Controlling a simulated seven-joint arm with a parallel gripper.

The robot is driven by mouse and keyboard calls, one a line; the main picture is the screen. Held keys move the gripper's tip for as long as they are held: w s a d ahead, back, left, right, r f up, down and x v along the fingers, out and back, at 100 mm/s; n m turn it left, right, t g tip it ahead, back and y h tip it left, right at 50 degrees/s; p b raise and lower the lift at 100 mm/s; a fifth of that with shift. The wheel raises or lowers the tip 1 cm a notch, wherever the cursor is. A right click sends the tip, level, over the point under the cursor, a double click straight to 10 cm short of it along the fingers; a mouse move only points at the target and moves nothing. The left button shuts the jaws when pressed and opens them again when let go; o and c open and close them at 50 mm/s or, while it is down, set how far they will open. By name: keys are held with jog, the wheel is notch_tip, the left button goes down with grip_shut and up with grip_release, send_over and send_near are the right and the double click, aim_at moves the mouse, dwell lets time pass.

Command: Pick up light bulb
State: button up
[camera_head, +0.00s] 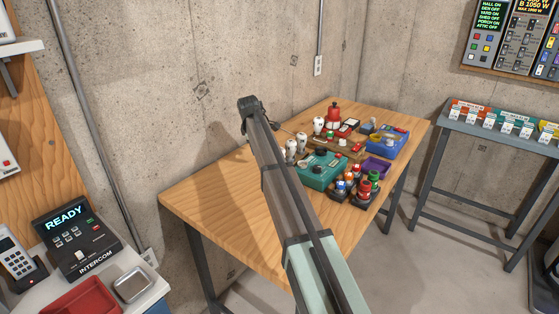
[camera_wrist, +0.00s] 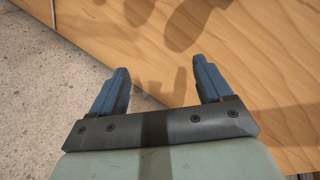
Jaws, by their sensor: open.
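Several small white rounded pieces with darker parts, which may be light bulbs (camera_head: 291,150), stand among the items on the wooden table (camera_head: 205,200) in the head view. They are too small to tell for sure. My gripper (camera_wrist: 160,68) shows in the wrist view with its two blue fingers apart and nothing between them. It is above the table's wooden surface near an edge, with concrete floor to the left. No bulb shows in the wrist view. In the head view my arm crosses over the table, and the gripper's fingers cannot be made out.
A teal box (camera_head: 318,172), a blue bin (camera_head: 388,142), a purple tray (camera_head: 377,167) and a dark rack of coloured bottles (camera_head: 355,188) crowd the table's right half. A red bottle (camera_head: 333,115) stands behind them. The table's left part is bare. Concrete walls run behind it.

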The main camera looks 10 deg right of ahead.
jog(key=s+d+r+g, duration=0.1)
jog(key=s+d+r, duration=0.1)
jog(key=r, duration=0.1)
jog(key=s+d+r+n+g+y, duration=0.1)
jog(key=s+d+r+g, duration=0.1)
jog(key=d+r, duration=0.1)
jog(key=s+d+r+g, duration=0.2)
jog(key=d+r, duration=0.1)
jog(key=r, duration=0.1)
jog(key=shift+s+n+y, duration=0.3)
jog(key=shift+s+n, duration=0.05)
jog(key=shift+n, duration=0.05)
jog(key=shift+s+d, duration=0.1)
jog(key=shift+d, duration=0.05)
notch_tip(320, 180, down, 14)
jog(key=shift+r, duration=0.15)
jog(key=shift+c, duration=0.4)
jog(key=c, duration=1.1)
